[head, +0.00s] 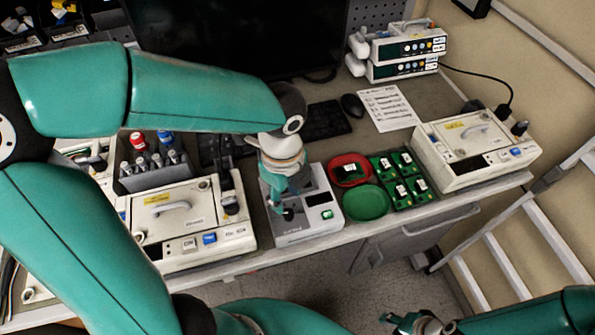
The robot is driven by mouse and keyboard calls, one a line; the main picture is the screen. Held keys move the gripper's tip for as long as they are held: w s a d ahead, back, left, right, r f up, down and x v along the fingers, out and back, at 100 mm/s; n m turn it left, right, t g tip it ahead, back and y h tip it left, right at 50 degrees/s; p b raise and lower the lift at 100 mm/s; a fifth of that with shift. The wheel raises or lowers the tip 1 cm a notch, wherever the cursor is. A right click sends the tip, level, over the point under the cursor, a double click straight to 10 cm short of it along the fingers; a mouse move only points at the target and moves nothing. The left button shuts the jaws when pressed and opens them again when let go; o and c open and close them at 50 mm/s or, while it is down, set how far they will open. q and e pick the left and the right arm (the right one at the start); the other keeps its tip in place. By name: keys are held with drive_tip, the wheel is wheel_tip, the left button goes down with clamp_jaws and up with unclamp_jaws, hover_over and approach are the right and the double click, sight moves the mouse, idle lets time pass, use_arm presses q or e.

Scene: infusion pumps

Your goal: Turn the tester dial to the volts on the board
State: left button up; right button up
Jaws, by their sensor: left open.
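The tester (294,239), a pale box with a small dark display, stands at the front of the bench in the head view. A small green board (327,214) sits on its right side. My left gripper (283,212) points down over the tester's left part, at a dark round part that looks like the dial (289,214). The gripper is open, and its fingers cover much of the dial. I cannot tell whether they touch it, nor read its setting or any volts marking on the board. My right gripper (420,322) is low at the bottom edge, away from the bench.
A red dish (334,165) holding a board, a green dish (366,203) and a green tray of boards (380,163) lie right of the tester. White pump units stand left (178,245) and right (459,177). A paper sheet (386,108) lies behind.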

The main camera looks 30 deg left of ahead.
sight(288, 212)
use_arm(q)
drive_tip(key=shift+w+f, duration=0.15)
drive_tip(key=shift+w, duration=0.3)
drive_tip(key=shift+d+f+b, duration=0.15)
drive_tip(key=shift+b, duration=0.15)
drive_tip(key=shift+s+f+b, duration=0.2)
drive_tip(key=shift+f+b, duration=0.1)
drive_tip(key=shift+b, duration=0.05)
wheel_tip(288, 212, down, 6)
drive_tip(key=b, duration=0.5)
drive_tip(key=shift+r, duration=0.35)
drive_tip(key=shift+c, duration=0.9)
clamp_jaws()
drive_tip(key=shift+r+m+p, duration=0.15)
drive_tip(key=shift+m+p, duration=0.55)
drive_tip(key=shift+m, duration=0.4)
drive_tip(key=m+p, duration=0.2)
drive_tip(key=m, duration=0.3)
drive_tip(key=shift+w, duration=0.1)
drive_tip(key=shift+o, duration=1.1)
unclamp_jaws()
drive_tip(key=shift+m, duration=0.3)
use_arm(e)
drive_tip(key=shift+w+d+f, duration=0.1)
drive_tip(key=shift+f, duration=0.55)
drive_tip(key=shift+w+d+f, duration=0.1)
drive_tip(key=shift+f, duration=0.5)
